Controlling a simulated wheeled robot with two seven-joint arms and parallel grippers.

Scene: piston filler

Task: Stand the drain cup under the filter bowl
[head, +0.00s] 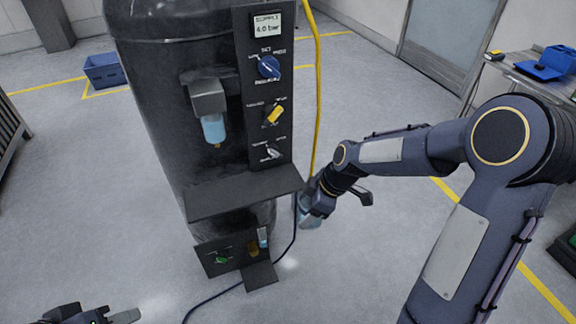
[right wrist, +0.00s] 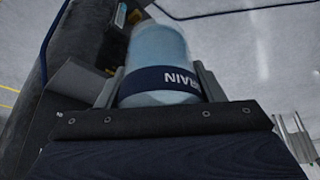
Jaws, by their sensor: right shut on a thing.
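The filter bowl (head: 213,128), light blue and see-through, hangs under a dark grey block on the front of a black tank. The shelf (head: 245,195) juts out below the bowl, and its top looks bare. My right gripper (head: 312,206) is beside the shelf's right end and lower. It is shut on the drain cup (head: 308,219), pale blue and partly hidden by the gripper. In the right wrist view the drain cup (right wrist: 158,50) sits between both fingers, its dark band reading "RAIN". My left gripper (head: 118,317) shows only partly at the bottom left edge.
The control panel (head: 266,90) with knobs stands right of the bowl. A yellow hose (head: 316,90) hangs right of it. A lower panel (head: 222,256) with a small ledge (head: 260,276) is under the shelf. A dark cable crosses the floor. Open floor lies left of the tank.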

